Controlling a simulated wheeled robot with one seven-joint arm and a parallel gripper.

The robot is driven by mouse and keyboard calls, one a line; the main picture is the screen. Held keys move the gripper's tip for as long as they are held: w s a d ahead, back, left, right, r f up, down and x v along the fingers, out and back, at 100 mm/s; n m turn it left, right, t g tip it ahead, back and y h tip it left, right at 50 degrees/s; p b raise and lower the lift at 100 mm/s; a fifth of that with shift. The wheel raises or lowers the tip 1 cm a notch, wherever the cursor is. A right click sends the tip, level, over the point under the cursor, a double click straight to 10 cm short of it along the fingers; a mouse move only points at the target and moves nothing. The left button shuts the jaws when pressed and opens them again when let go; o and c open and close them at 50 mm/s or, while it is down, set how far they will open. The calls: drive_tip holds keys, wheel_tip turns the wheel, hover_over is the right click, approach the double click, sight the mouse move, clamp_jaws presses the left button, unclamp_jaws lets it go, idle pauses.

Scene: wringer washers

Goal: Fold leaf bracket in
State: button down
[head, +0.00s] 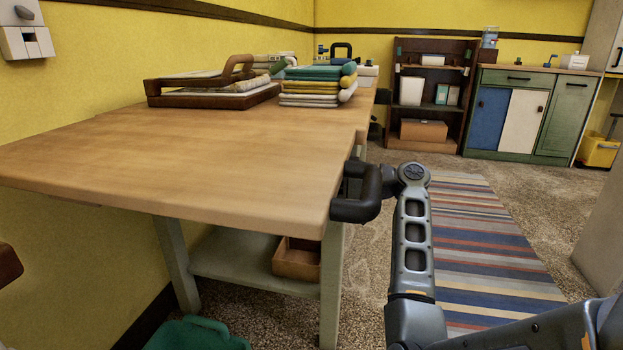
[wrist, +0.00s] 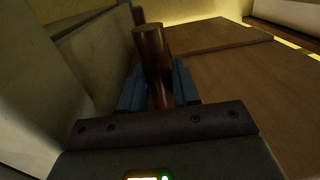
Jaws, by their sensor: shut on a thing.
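The table's leaf (head: 190,165) is the wide wooden top at the front left in the head view, and it lies level. My gripper (wrist: 158,88) shows in the wrist view with blue fingers on both sides of a brown, round-ended bar, which looks like the leaf bracket (wrist: 151,45). The fingers are shut on this bar. In the head view my dark gripper body (head: 360,200) is at the leaf's right edge, and its fingertips are hidden by the table. The bracket does not show in the head view. A brown wooden surface (wrist: 240,75), perhaps the leaf's underside, fills the right of the wrist view.
A brown wringer frame (head: 165,98) and folded cloths (head: 315,88) rest on the table. A lower shelf (head: 225,262) holds a wooden box (head: 297,262). A green bin (head: 195,335) stands in front. The striped rug (head: 490,250) is clear on the right.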

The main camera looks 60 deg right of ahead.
drive_tip(key=shift+f, duration=0.1)
drive_tip(key=c, duration=1)
unclamp_jaws()
drive_tip(key=shift+o, duration=0.2)
drive_tip(key=p+v, duration=0.2)
drive_tip(key=v, duration=0.5)
drive_tip(key=shift+s, duration=0.3)
drive_tip(key=shift+f, duration=0.1)
